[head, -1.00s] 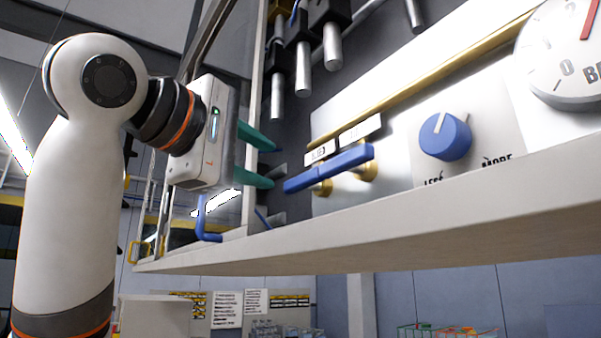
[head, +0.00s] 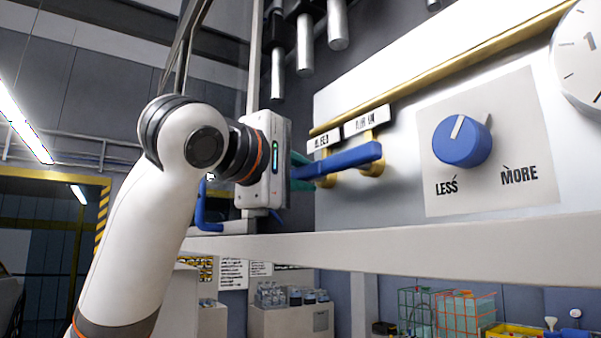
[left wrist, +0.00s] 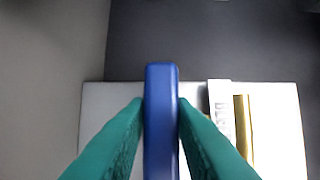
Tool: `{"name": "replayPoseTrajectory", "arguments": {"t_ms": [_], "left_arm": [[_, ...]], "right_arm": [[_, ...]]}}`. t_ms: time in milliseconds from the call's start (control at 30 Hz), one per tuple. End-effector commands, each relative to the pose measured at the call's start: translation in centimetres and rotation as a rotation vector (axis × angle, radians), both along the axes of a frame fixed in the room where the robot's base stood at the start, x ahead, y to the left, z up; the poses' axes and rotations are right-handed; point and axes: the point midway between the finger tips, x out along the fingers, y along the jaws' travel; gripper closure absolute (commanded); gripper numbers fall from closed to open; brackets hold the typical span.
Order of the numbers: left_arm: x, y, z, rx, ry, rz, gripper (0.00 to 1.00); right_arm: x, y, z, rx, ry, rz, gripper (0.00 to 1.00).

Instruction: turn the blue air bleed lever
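The blue air bleed lever (head: 312,169) sits on a brass fitting under the left label, which seems to read BLEED. Its left end is hidden by my left gripper (head: 299,168). In the left wrist view the blue lever (left wrist: 161,120) stands between the two teal fingers of my left gripper (left wrist: 161,108), which touch it on both sides. A second blue lever (head: 350,157) lies just right of it, on its own brass fitting under the right label. My right gripper is not in view.
A blue dial (head: 462,142) marked LESS and MORE is on the panel to the right. A white gauge (head: 580,55) is at the upper right. A pale ledge (head: 420,238) runs below the panel. Metal cylinders (head: 304,48) hang above the levers.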

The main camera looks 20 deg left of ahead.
Motion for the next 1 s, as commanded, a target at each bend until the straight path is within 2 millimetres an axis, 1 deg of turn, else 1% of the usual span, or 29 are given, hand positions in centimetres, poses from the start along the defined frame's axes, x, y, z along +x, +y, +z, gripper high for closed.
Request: {"name": "replayPoseTrajectory", "arguments": {"t_ms": [33, 100, 133, 367, 567, 767, 1000], "left_arm": [[0.0, 0.0, 0.0, 0.0, 0.0, 0.0, 0.86], [0.0, 0.0, 0.0, 0.0, 0.001, 0.0, 0.98], [0.0, 0.0, 0.0, 0.0, 0.001, 0.0, 1.0], [0.0, 0.0, -0.1, 0.01, -0.005, 0.0, 1.0], [0.0, 0.0, -0.4, 0.062, -0.045, -0.001, 1.0], [0.0, -0.1, -0.6, 0.171, -0.13, -0.003, 1.0], [0.1, -0.1, -0.6, 0.348, -0.266, -0.003, 1.0]], "right_arm": [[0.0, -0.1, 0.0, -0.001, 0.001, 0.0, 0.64], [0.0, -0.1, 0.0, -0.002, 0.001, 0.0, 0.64], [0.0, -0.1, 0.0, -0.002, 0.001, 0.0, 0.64], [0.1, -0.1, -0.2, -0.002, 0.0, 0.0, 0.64], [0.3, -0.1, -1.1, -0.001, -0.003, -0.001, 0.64], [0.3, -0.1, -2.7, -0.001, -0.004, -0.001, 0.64], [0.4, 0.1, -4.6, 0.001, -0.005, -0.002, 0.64]]}}
